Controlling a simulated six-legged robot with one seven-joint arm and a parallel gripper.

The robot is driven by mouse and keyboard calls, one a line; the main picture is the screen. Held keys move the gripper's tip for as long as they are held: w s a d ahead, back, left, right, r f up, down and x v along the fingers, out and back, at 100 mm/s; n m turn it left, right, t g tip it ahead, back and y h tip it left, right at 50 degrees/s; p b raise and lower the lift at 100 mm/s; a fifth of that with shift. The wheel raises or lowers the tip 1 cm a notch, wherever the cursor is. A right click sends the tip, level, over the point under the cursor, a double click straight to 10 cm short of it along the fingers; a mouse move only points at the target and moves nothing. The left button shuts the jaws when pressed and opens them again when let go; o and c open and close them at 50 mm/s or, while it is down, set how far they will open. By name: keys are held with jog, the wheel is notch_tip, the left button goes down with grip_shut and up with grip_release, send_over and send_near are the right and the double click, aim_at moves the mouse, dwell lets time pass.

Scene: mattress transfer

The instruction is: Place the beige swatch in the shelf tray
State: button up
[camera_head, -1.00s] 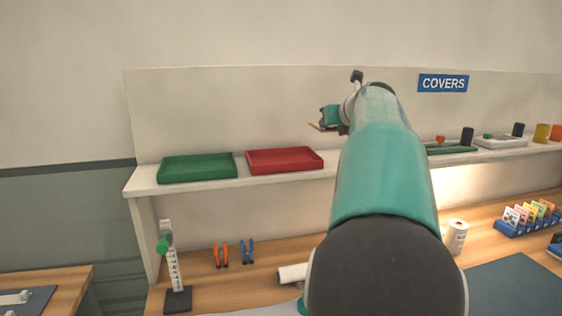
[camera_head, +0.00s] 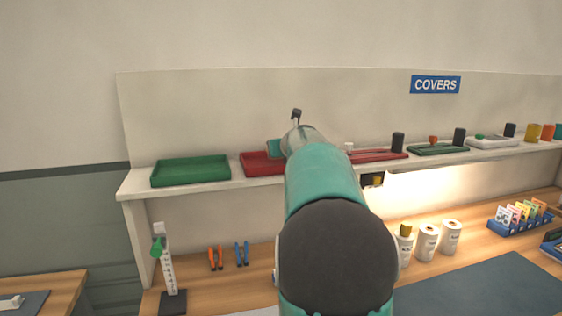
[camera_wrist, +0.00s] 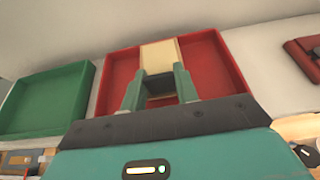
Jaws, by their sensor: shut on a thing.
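My gripper (camera_wrist: 159,84) is shut on the beige swatch (camera_wrist: 160,54), which sticks out beyond the fingertips in the wrist view. The swatch appears over the red shelf tray (camera_wrist: 212,62); I cannot tell whether it touches the tray floor. In the head view the red tray (camera_head: 257,164) is partly hidden by my arm.
Another red tray (camera_head: 378,156) and a dark green tray (camera_head: 438,150) stand further right on the shelf (camera_head: 137,186). Below are white rolls (camera_head: 427,243), orange pliers (camera_head: 215,258), a measuring stand (camera_head: 168,270) and a card rack (camera_head: 520,218).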

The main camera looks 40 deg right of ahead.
jog(key=shift+w+f, duration=0.2)
jog(key=shift+f, duration=1.5)
jog(key=shift+f, duration=0.1)
jog(key=o, duration=1)
jog(key=shift+s+r, duration=0.1)
jog(key=shift+r, duration=0.1)
jog(key=v, duration=1.2)
jog(key=shift+f, duration=0.1)
